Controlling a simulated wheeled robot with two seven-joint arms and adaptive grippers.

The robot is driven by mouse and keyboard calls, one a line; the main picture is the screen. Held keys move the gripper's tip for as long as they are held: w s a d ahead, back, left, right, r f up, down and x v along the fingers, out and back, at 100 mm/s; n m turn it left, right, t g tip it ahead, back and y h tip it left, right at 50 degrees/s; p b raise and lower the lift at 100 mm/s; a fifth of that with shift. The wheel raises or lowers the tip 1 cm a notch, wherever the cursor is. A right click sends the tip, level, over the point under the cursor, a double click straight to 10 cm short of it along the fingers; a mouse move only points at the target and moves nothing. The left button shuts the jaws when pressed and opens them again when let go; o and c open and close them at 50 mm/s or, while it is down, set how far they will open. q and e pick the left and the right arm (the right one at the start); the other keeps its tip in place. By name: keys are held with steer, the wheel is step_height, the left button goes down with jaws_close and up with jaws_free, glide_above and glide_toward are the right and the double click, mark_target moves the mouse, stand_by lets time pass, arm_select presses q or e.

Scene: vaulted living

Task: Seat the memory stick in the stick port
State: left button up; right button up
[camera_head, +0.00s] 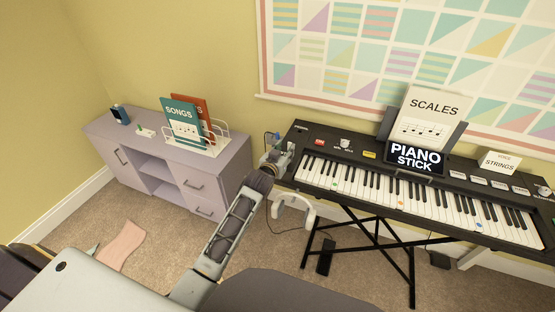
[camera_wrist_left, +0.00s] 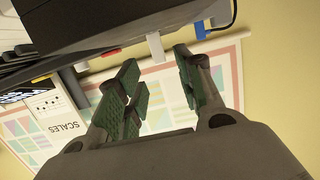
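My left gripper (camera_head: 279,152) is at the left end of the black keyboard (camera_head: 448,190). In the left wrist view its green-padded fingers (camera_wrist_left: 157,62) are apart with nothing gripped. A pale, narrow block (camera_wrist_left: 155,46) juts from the keyboard's dark edge, in line with the gap between the fingertips. It may be the memory stick, but I cannot be sure. A blue piece (camera_wrist_left: 215,29) sits beside it near a dark cable; blue also shows beside the gripper in the head view (camera_head: 269,137). The stick port itself is not clearly visible. My right gripper is not in view.
The keyboard's display (camera_head: 414,158) reads "PIANO STICK". A score marked "SCALES" (camera_head: 432,115) stands behind it. A lilac cabinet (camera_head: 232,165) at left bears a book rack and a small dark-blue object (camera_head: 120,115). White headphones (camera_head: 294,209) hang below the keyboard's left end.

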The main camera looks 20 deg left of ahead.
arm_select(q)
steer(key=s+r, duration=0.1)
steer(key=s, duration=0.5)
steer(key=shift+s+a+r, duration=0.15)
steer(key=shift+s+r, duration=0.05)
steer(key=shift+s, duration=0.2)
stand_by(0.5)
